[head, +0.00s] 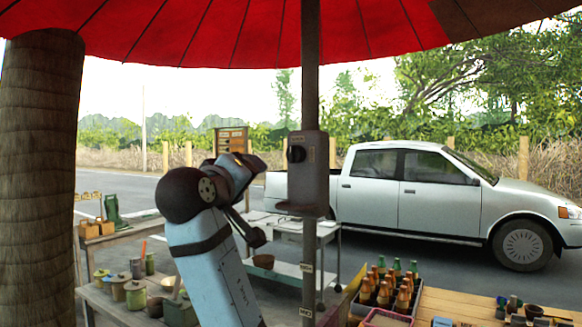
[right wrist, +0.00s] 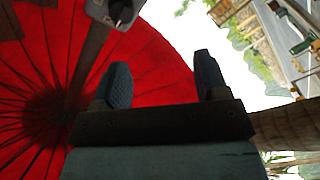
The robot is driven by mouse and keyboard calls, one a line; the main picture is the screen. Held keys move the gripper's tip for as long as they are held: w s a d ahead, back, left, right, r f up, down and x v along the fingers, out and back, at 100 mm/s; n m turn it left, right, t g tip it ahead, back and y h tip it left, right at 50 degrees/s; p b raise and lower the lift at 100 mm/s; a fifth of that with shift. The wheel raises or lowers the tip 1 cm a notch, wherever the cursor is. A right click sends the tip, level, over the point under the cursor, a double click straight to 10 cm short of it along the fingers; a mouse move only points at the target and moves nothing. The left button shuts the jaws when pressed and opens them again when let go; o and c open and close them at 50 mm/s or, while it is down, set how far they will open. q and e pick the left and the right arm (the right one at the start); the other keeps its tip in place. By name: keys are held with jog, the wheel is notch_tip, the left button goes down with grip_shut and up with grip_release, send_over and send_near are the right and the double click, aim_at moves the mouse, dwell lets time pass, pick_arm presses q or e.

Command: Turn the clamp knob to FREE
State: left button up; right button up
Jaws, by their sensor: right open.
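The clamp is a grey box (head: 308,178) on the umbrella pole (head: 311,70). Its dark knob (head: 296,154) sits on the near face; the markings beside it are too small to read. The clamp (right wrist: 103,12) and the knob (right wrist: 121,11) also show at the top of the right wrist view, cut off by the edge. My right gripper (head: 257,198) is left of the clamp in the head view, apart from it. In the right wrist view its two dark fingers (right wrist: 157,78) stand wide apart with nothing between them. My left gripper is out of view.
A red umbrella (head: 250,35) spreads overhead. A crate of bottles (head: 345,308) stands at the lower right, with a wooden table (head: 455,300) beside it. Pots (head: 135,294) stand on a bench at the lower left. A trunk (head: 40,170) is at far left, a white pickup (head: 420,195) behind.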

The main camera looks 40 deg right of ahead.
aim_at(292, 154)
jog(key=s+d+r+m+g, duration=0.1)
jog(key=s+r+m+g, duration=0.15)
jog(key=r, duration=0.25)
jog(key=shift+n+t, duration=0.25)
jog(key=shift+t, duration=0.1)
jog(key=p+x, duration=0.1)
jog(key=x, duration=0.3)
jog(key=p+x, duration=0.1)
jog(key=x, duration=0.3)
jog(key=p+x, duration=0.2)
jog(key=x, duration=0.2)
jog(key=shift+s+d, duration=0.25)
jog(key=shift+w+d, duration=0.15)
jog(key=shift+d, duration=0.2)
jog(key=c, duration=0.7)
jog(key=shift+c, duration=1.2)
